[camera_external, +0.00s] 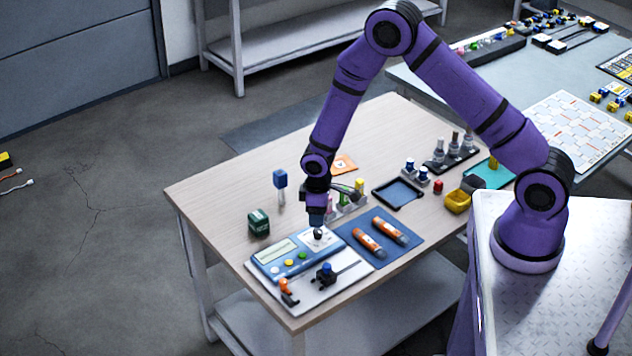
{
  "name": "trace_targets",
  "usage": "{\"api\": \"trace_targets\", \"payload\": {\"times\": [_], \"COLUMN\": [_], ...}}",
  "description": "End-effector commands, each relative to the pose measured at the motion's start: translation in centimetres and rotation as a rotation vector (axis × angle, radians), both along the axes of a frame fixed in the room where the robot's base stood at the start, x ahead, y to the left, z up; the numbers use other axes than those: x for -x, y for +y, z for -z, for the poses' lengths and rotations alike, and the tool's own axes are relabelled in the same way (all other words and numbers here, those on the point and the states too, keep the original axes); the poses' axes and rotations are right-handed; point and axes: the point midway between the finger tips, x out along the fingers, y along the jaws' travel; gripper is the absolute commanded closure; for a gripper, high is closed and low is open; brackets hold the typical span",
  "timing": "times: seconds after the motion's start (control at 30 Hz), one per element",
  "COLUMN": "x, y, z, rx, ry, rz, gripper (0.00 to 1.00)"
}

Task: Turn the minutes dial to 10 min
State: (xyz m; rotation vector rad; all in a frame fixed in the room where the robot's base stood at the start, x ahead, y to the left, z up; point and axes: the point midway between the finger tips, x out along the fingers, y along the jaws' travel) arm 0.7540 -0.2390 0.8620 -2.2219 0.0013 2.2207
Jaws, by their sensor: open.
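A blue and white timer panel (296,257) lies near the front left corner of the wooden table, with a pale display (276,250) and several coloured buttons. A small dark dial (318,234) sits on the white plate at its right end. I cannot read its marks or its setting. My gripper (317,222) points straight down just above this dial. The jaws are open, but the fingers are small and dark here. Whether they touch or surround the dial cannot be told.
Two orange tubes (369,244) (391,231) lie on a blue mat (352,233) right of the panel. A green cube (259,222) and a blue-topped post (280,180) stand to the left. The table's back left is clear.

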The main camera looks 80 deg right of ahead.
Motion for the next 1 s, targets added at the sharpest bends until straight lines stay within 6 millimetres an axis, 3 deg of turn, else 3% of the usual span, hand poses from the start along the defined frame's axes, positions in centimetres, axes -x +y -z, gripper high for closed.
{"api": "trace_targets", "payload": {"times": [0.2,0.37,1.0], "x": [0.0,0.0,0.0], "y": [0.0,0.0,0.0], "z": [-3.7,-5.1,-5.5], "rx": [0.000,0.000,-0.001], "ry": [-0.002,0.000,0.001], "rz": [0.000,-0.001,-0.001], "gripper": [0.45,0.45,0.45]}}
